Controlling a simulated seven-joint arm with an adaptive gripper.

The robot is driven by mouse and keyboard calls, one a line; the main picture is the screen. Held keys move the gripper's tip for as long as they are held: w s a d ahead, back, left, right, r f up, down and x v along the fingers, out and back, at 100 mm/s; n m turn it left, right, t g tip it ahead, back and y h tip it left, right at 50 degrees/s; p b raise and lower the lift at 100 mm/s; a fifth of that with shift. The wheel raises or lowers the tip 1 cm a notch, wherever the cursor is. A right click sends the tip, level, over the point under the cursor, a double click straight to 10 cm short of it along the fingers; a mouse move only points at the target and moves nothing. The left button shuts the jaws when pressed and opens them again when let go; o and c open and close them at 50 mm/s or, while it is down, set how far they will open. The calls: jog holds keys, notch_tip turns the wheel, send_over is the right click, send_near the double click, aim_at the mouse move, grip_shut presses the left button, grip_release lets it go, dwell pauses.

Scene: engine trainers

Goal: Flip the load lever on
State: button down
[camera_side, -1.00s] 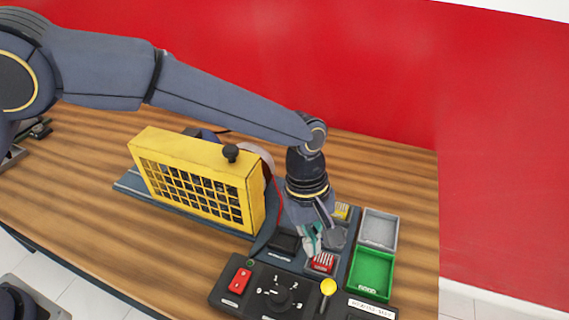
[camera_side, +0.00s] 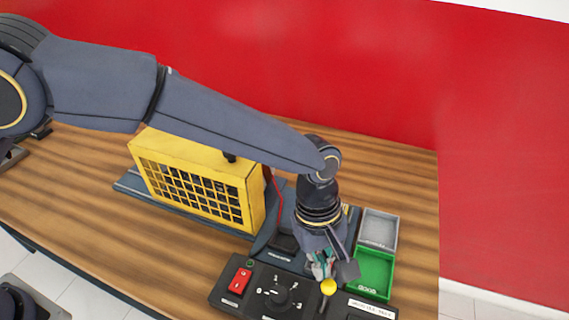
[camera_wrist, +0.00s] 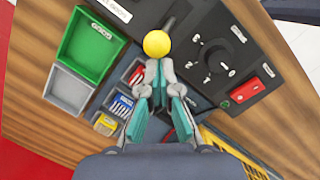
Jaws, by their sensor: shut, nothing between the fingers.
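The load lever is a black stick with a yellow ball knob (camera_side: 328,286), on the black control panel (camera_side: 254,295) near the table's front edge. The knob also shows in the wrist view (camera_wrist: 157,43), just beyond my fingertips. My gripper (camera_side: 322,274) is shut and empty, pointing down beside the knob on its far side. In the wrist view my gripper (camera_wrist: 158,72) has its tips together, very close to the knob; I cannot tell whether they touch it.
A red rocker switch (camera_side: 240,280) and a black numbered dial (camera_side: 278,297) sit left of the lever. A green tray (camera_side: 375,272) and a grey tray (camera_side: 379,230) lie to the right. A yellow caged engine (camera_side: 200,180) stands behind left. Small parts bins (camera_wrist: 122,104) lie under my gripper.

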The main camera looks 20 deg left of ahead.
jog(key=shift+s+r, duration=0.15)
jog(key=shift+s, duration=0.15)
jog(key=shift+s+r, duration=0.3)
jog(key=shift+s, duration=0.6)
jog(key=shift+s+r, duration=0.15)
jog(key=shift+s, duration=0.95)
jog(key=shift+r, duration=0.8)
jog(key=shift+w, duration=0.1)
